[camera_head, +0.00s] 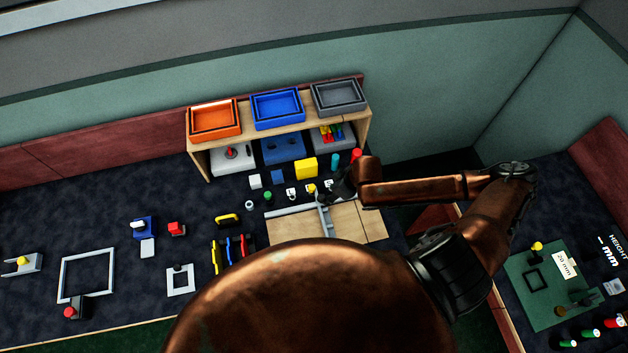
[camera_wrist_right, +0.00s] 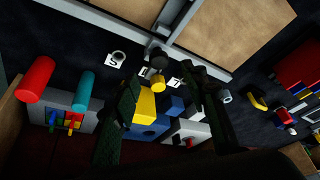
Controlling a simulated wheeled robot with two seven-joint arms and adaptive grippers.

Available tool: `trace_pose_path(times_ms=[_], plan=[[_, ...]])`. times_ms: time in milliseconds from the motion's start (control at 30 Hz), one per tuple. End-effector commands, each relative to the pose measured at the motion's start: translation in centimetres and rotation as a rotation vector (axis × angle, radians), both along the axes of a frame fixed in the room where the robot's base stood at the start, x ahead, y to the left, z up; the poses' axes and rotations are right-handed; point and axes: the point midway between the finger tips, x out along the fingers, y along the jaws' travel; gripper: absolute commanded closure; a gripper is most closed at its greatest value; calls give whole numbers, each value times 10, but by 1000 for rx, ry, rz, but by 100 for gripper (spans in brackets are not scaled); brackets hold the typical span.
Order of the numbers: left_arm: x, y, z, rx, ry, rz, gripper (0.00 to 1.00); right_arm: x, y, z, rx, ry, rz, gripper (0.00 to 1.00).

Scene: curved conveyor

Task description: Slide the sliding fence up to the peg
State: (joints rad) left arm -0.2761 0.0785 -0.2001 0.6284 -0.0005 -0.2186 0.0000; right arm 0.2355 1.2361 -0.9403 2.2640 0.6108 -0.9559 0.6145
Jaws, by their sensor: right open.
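A wooden board (camera_head: 350,222) on the dark table carries a long grey rail (camera_head: 289,211) and a grey crosspiece, which looks like the sliding fence (camera_head: 325,219). In the right wrist view the fence (camera_wrist_right: 181,14) and rail (camera_wrist_right: 208,58) show at the top. Small pegs stand behind the board, among them a yellow one (camera_head: 311,188); which is the task's peg I cannot tell. My right gripper (camera_head: 343,189) is beside the board's back edge, near the fence's far end. Its dark fingers (camera_wrist_right: 165,103) are spread, and I see nothing held. My left gripper is not in view.
A wooden shelf (camera_head: 283,134) with orange, blue and grey trays stands behind. A yellow block (camera_head: 306,168), a teal cylinder (camera_head: 335,161) and a red cylinder (camera_head: 356,155) stand close to my right gripper. A grey square frame (camera_head: 87,274) lies at left.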

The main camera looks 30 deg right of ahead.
Motion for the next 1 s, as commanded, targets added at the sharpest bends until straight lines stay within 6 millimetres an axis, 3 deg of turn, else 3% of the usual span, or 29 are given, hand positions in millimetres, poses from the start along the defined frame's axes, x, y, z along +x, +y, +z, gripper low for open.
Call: trace_pose_path(times_ms=[133, 333, 467, 567, 833, 1000], plan=[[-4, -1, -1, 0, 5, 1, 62, 1, 1, -6, 0, 1, -3, 59], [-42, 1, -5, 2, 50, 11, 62, 10, 6, -33, 2, 1, -6, 59], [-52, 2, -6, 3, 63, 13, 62, 16, 9, -52, 0, 1, -5, 59], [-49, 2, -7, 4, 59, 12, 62, 20, 12, -63, 1, 1, -5, 59], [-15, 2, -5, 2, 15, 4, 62, 24, 15, -73, 0, 0, -1, 59], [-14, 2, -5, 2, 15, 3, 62, 24, 15, -72, 0, 0, 0, 60]])
